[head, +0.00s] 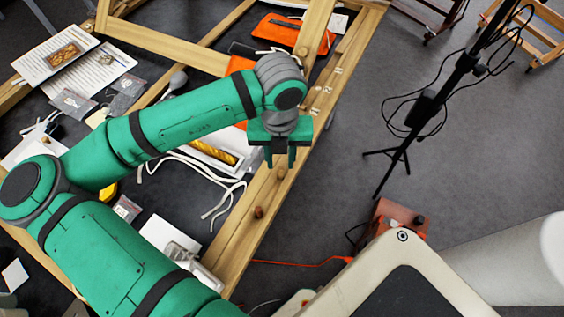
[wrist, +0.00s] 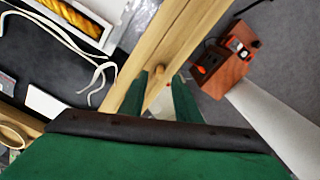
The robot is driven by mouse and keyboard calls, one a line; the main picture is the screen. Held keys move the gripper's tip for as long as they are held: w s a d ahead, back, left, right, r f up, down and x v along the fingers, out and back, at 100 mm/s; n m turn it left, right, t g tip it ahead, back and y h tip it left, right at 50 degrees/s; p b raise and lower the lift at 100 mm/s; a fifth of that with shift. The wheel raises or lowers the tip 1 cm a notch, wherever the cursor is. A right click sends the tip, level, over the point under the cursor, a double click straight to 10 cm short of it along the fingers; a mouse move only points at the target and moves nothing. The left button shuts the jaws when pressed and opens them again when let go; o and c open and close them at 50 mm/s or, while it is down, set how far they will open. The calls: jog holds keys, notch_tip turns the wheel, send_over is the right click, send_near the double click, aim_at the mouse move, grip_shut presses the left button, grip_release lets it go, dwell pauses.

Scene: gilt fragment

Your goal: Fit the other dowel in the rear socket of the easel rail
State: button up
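The easel rail (head: 240,240) is a pale wooden beam running diagonally along the right side of the easel; it also crosses the wrist view (wrist: 188,30). My gripper (head: 280,161) is over the rail, fingers down and apart.
Left of the rail lie white cords (head: 225,195), an ochre roll in a white box (head: 212,152) and papers. A reddish-brown box (head: 398,217) with an orange cable sits on the floor to the right, near a black stand (head: 430,100).

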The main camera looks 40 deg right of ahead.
aim_at(281, 167)
notch_tip(281, 167, up, 7)
dwell(0.3)
dwell(0.5)
